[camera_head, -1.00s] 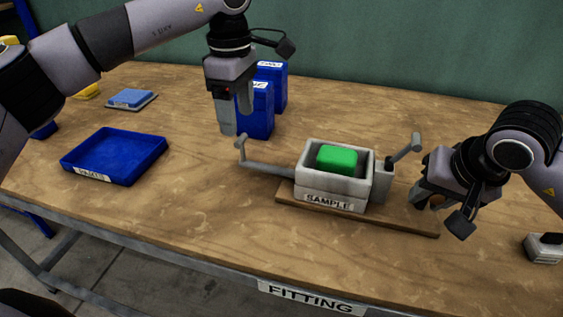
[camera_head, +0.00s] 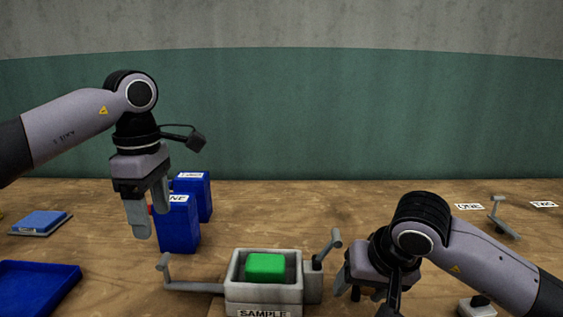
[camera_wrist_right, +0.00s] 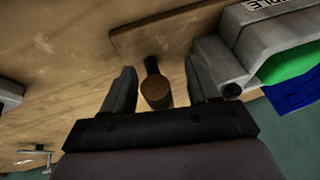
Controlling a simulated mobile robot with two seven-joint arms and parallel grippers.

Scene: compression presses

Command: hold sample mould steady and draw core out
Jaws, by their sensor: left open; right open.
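The grey sample mould (camera_head: 236,291) with a SAMPLE label stands on the bench, with a crank-like handle on each side. A green block (camera_head: 265,267), seemingly the core, sits in its open top. My left gripper (camera_head: 149,210) is open and empty, above and left of the mould, in front of the blue boxes. My right gripper (camera_head: 363,288) is open, just right of the mould's right handle (camera_head: 327,248). In the right wrist view a round-ended handle (camera_wrist_right: 156,92) shows between the open fingers; I cannot tell how deep it lies between them. The mould (camera_wrist_right: 265,35) is beside them.
Two blue boxes (camera_head: 178,225) stand behind the mould to the left. A blue tray (camera_head: 38,287) and a blue block on a grey plate (camera_head: 41,222) lie at the left. A grey fixture (camera_head: 497,215) stands at the far right. A small block (camera_head: 478,306) is at the front right.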

